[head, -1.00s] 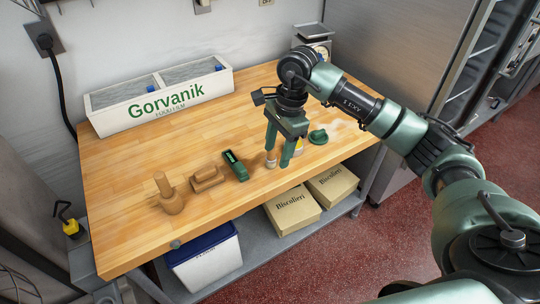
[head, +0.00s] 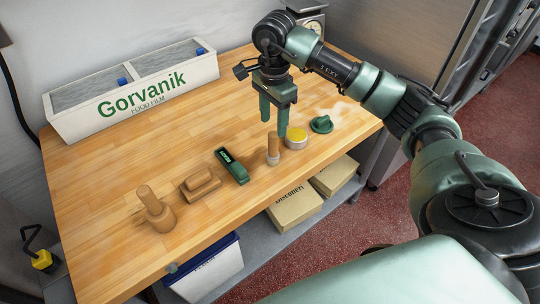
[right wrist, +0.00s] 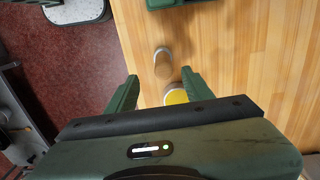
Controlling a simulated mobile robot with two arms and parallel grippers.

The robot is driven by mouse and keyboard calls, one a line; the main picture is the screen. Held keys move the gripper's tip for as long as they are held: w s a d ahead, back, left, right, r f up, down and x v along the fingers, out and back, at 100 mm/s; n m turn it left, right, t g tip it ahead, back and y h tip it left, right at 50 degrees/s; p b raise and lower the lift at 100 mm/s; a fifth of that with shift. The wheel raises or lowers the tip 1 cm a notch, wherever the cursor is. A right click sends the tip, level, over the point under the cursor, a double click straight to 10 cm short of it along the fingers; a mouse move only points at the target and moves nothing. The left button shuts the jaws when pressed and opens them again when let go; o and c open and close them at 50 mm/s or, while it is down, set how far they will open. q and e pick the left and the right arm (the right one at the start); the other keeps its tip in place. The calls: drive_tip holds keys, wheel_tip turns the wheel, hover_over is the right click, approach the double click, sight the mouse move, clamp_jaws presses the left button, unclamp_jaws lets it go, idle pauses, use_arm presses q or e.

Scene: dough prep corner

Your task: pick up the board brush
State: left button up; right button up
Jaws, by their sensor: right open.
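My right gripper (head: 275,128) is open, pointing down just behind an upright wooden cylinder with a pale base (head: 273,148). In the right wrist view the fingers (right wrist: 160,92) are spread, with nothing held; the cylinder (right wrist: 163,62) stands beyond the gap and the yellow-topped tin (right wrist: 176,97) shows by the right finger. A low wooden block with a raised grip (head: 200,184) lies left on the worktop and looks most like the board brush, though I see no bristles clearly. It is well apart from the gripper. My left gripper is not in view.
The wooden worktop (head: 120,180) also holds a knobbed wooden tool (head: 156,209), a green item with a dark panel (head: 231,165) and a green round piece (head: 321,124). A long white film box (head: 130,92) stands at the back. The worktop between box and tools is clear.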

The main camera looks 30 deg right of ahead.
sight(273, 135)
wheel_tip(273, 135, down, 4)
drive_tip(key=b, duration=0.2)
drive_tip(key=shift+w+r+b, duration=0.1)
drive_tip(key=shift+r+b, duration=0.1)
drive_tip(key=shift+b, duration=0.1)
drive_tip(key=shift+f, duration=1.1)
drive_tip(key=f+p, duration=0.1)
drive_tip(key=f, duration=0.1)
drive_tip(key=f+p, duration=0.2)
drive_tip(key=f, duration=0.1)
drive_tip(key=shift+w+d+f, duration=0.15)
drive_tip(key=shift+d+f, duration=0.05)
drive_tip(key=shift+f, duration=0.25)
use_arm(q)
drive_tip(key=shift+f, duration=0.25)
use_arm(e)
clamp_jaws()
